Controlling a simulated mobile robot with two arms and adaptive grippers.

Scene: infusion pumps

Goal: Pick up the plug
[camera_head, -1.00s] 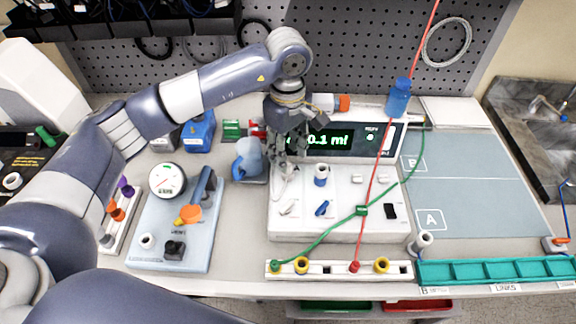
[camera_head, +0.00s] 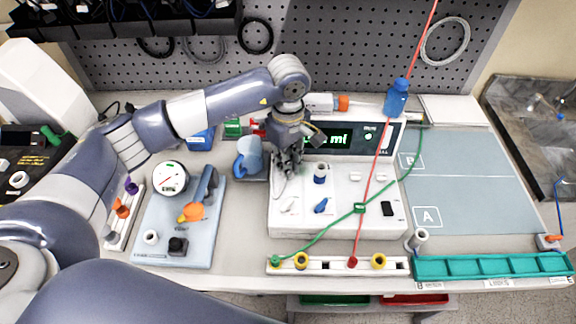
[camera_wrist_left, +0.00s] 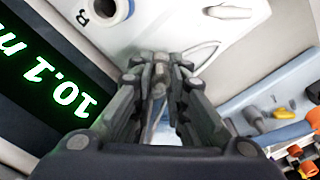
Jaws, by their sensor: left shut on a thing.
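My left gripper (camera_head: 288,165) is over the back left part of the white infusion pump (camera_head: 340,222), just in front of its green-lit display (camera_head: 342,138). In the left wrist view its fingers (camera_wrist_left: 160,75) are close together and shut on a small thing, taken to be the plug. The fingers hide most of it, so its shape and whether it touches the pump cannot be told. A pale, pointed piece (camera_wrist_left: 204,55) lies on the pump close to the fingertips. My right gripper is not in view.
A white post with a blue ring (camera_head: 320,173) stands right of the gripper. A blue jug (camera_head: 249,156) is close on its left. Red (camera_head: 369,200) and green (camera_head: 330,230) lines cross the pump's right side. The marked mat (camera_head: 470,190) is clear.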

